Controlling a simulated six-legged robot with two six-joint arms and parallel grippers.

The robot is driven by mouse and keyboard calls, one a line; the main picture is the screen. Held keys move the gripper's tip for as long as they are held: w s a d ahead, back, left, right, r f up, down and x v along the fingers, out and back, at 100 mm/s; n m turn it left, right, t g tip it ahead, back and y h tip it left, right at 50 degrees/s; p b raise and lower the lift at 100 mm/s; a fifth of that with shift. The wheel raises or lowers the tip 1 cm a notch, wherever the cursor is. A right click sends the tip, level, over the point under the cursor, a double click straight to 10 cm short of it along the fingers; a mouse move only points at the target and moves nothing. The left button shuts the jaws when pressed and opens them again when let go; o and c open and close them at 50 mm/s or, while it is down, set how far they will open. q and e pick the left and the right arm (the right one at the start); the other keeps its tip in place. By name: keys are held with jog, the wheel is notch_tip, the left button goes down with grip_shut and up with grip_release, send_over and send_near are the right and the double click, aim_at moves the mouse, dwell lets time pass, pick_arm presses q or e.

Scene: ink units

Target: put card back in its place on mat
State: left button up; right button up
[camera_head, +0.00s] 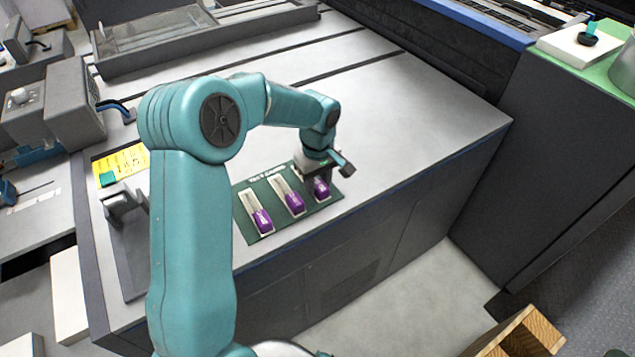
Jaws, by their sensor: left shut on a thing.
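A dark green mat (275,239) with white lettering along its far edge lies on the grey machine top. Two cards with purple ends, the left card (262,219) and the middle card (294,203), lie side by side on it. My left gripper (322,176) is over the right part of the mat, shut on the third card (321,188), whose purple end shows below the jaws. The rest of that card is hidden by the gripper. I cannot tell whether this card touches the mat. My right gripper is not in view.
A yellow sheet (121,165) lies at the left, partly behind my left arm. A grey device (125,203) stands nearby. The grey top (420,120) right of the mat is clear. A wooden crate (520,338) stands on the floor at the lower right.

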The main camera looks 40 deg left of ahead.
aim_at(317, 182)
pick_arm(q)
jog(key=shift+f, duration=0.25)
jog(key=shift+f, duration=0.15)
jog(key=o, duration=1.1)
jog(key=shift+r, duration=0.35)
notch_tip(317, 182, up, 12)
jog(key=shift+f+p, duration=0.1)
jog(key=shift+p, duration=0.3)
